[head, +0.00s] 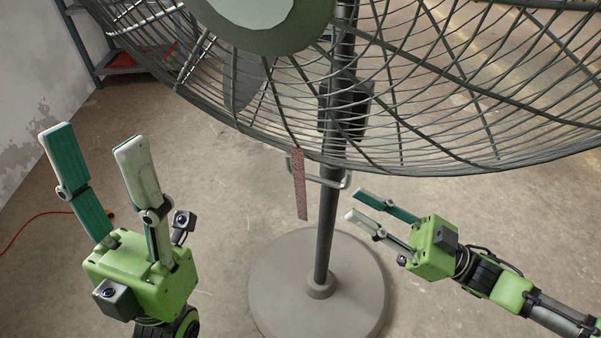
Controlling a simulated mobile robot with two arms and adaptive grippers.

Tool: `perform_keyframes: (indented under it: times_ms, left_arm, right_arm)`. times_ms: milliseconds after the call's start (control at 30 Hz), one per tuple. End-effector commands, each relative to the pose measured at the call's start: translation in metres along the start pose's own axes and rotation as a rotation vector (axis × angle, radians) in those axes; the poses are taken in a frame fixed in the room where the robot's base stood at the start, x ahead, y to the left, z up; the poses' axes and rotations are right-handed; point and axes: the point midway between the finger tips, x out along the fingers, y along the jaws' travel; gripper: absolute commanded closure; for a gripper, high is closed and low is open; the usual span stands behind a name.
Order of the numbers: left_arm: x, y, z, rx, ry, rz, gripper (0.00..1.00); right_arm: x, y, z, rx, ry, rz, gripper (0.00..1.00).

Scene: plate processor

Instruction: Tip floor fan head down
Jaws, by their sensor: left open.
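A large floor fan fills the upper part of the head view. Its round wire cage (420,120) has a grey centre disc (262,22), and the top of the cage is cut off. The head sits on a dark upright pole (327,225) with a round grey base (270,285). A reddish strip (300,185) hangs by a metal bar at the cage's lower edge. My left gripper (95,145) is open and empty, pointing up, left of and apart from the cage. My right gripper (357,204) is open and empty, pointing left, right of the pole and below the cage.
A shelf unit (120,68) with a red item stands at the back left beside a worn white wall (45,110). An orange cable (35,220) lies on the concrete floor at the left. The floor around the fan base is clear.

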Motion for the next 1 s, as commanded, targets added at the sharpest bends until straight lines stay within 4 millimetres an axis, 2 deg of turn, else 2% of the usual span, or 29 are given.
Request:
perform_keyframes:
  times_ms: [300,500,700,967,1000]
  left_arm:
    - [-0.014,0.000,-0.001,-0.001,0.016,0.000,0.53]
    - [-0.019,0.000,0.001,-0.001,0.016,0.000,0.53]
    - [-0.020,0.000,0.001,-0.001,0.015,0.001,0.53]
    - [-0.020,0.000,0.001,-0.001,0.015,0.001,0.53]
    - [-0.020,0.000,0.001,-0.001,0.015,0.000,0.53]
  right_arm:
    - [0.069,-0.001,-0.001,-0.004,0.008,-0.004,0.76]
    - [0.100,0.000,0.000,-0.003,0.004,-0.002,0.76]
    - [0.114,0.000,-0.001,-0.001,0.002,-0.001,0.76]
    - [0.115,0.000,-0.001,-0.001,0.001,0.000,0.76]
    - [0.115,0.000,0.000,-0.001,0.001,0.000,0.78]
